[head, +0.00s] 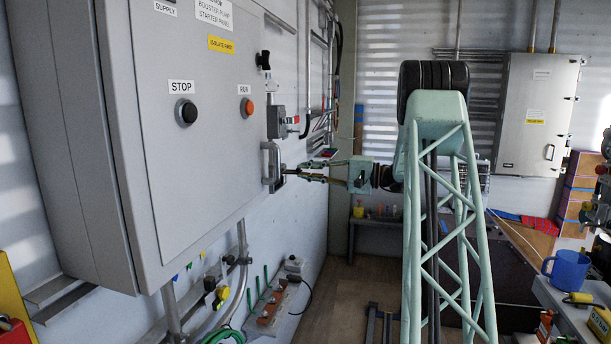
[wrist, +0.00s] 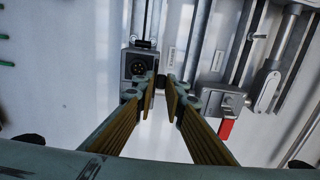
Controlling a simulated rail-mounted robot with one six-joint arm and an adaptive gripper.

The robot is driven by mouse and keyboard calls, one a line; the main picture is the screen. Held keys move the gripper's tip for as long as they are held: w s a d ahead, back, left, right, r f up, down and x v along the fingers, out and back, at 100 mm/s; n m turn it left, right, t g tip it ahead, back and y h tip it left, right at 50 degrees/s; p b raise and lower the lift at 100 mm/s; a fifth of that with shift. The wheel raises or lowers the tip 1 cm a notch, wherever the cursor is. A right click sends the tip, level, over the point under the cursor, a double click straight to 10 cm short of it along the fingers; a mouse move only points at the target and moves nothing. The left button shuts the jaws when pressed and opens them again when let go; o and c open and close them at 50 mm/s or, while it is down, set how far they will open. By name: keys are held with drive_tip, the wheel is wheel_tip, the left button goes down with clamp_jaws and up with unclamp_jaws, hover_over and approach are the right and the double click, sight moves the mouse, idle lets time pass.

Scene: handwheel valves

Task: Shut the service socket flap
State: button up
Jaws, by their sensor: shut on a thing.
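The service socket (wrist: 139,66) is a grey box with a round, dark, several-pin face, left of centre in the wrist view. Its pins show, so the flap does not cover them. In the head view the socket (head: 268,165) is a small grey fitting beside the big cabinet's right edge. My gripper (head: 285,172) reaches it from the right; in the wrist view my gripper (wrist: 161,82) has its fingertips close together beside the socket's right edge. They are shut on a small dark piece (wrist: 160,80), seemingly the flap's edge or tab. The fingers hide most of the flap.
A grey box with a red handle (wrist: 226,129) sits right of the socket, with conduits around it. The large grey cabinet (head: 180,225) with STOP and RUN buttons stands close on the left. Cables and plugs (head: 270,310) lie below along the wall.

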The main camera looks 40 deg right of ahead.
sight(291, 172)
drive_tip(key=shift+f+t+y+b, duration=0.6)
drive_tip(key=shift+f+t+b, duration=0.45)
drive_tip(key=shift+b, duration=0.15)
drive_tip(key=shift+w+f+t+y+b, duration=0.1)
drive_tip(key=shift+f+t+y+b, duration=0.4)
drive_tip(key=shift+t+b, duration=0.15)
drive_tip(key=o, duration=0.8)
drive_tip(key=shift+a, duration=0.1)
drive_tip(key=shift+c, duration=0.2)
drive_tip(key=v, duration=1.2)
